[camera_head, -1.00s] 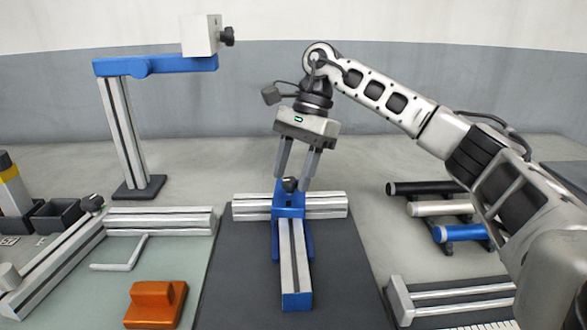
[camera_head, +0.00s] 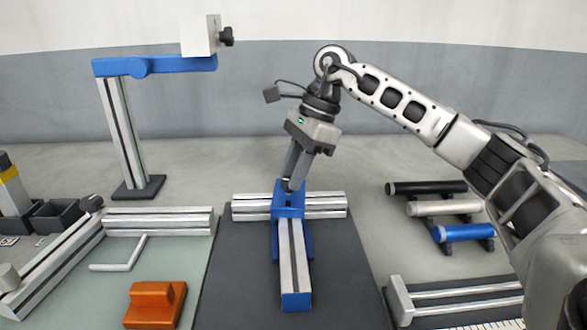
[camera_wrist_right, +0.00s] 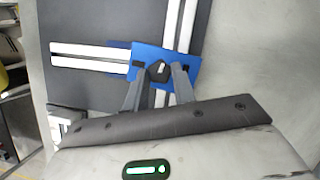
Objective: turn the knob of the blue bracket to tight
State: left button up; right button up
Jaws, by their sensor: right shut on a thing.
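The blue bracket (camera_head: 289,207) sits where an upright-to-the-picture rail (camera_head: 294,262) meets a crossing double rail (camera_head: 329,205). It also shows in the wrist view (camera_wrist_right: 189,63). Its small black knob (camera_wrist_right: 158,70) is on top, with a pale mark on its face. My right gripper (camera_head: 289,181) comes down from above, tilted, with its fingertips shut on the knob. The fingers hide much of the knob in the head view. Whether the knob is tight cannot be read from these views. My left gripper is not in view.
A dark mat (camera_head: 240,290) lies under the rails. An orange block (camera_head: 154,305) is at the front left. A tall stand with a blue arm (camera_head: 155,66) rises at the back left. Black, white and blue cylinders (camera_head: 463,232) lie on racks at right.

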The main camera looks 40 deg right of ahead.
jog(key=m, duration=0.1)
jog(key=m+t, duration=0.1)
jog(key=m, duration=0.1)
jog(key=shift+s+m+t+h, duration=0.15)
jog(key=shift+m+t+h, duration=0.15)
jog(key=m, duration=0.2)
jog(key=m+t+h, duration=0.1)
jog(key=m, duration=0.1)
jog(key=shift+s+a+m, duration=0.15)
jog(key=shift+a+m, duration=0.05)
jog(key=shift+m, duration=0.1)
jog(key=m+h, duration=0.1)
jog(key=m, duration=0.1)
jog(key=m+t, duration=0.1)
jog(key=m, duration=0.1)
jog(key=shift+a+h, duration=0.2)
jog(key=shift+h, duration=0.2)
jog(key=shift+a+m+h, duration=0.15)
jog(key=shift+m+h, duration=0.55)
jog(key=shift+m, duration=1.5)
jog(key=o, duration=1)
jog(key=shift+s, duration=0.1)
